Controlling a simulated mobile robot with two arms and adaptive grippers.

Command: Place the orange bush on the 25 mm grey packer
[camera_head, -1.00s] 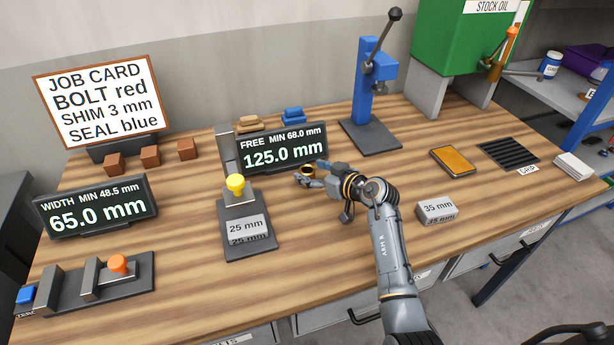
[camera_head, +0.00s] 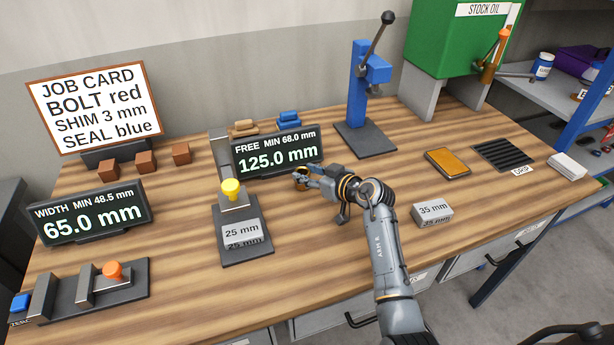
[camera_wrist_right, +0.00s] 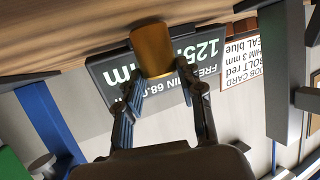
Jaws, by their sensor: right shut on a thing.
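The orange bush (camera_head: 301,171) is a small bronze-orange ring at the tip of my right gripper (camera_head: 306,178), in front of the 125.0 mm display. In the right wrist view the bush (camera_wrist_right: 152,50) sits between the two fingertips of the gripper (camera_wrist_right: 155,72), which is shut on it. Whether it touches the table is unclear. The 25 mm grey packer (camera_head: 243,233) lies on a dark gauge base (camera_head: 246,256), to the left of and nearer than the bush. Its top is bare. My left gripper is not in view.
The free-length display (camera_head: 277,153) stands just behind the bush. A yellow knob (camera_head: 230,187) rises behind the packer. A blue press (camera_head: 368,95) stands at the back. Bench between gauge and arm is clear.

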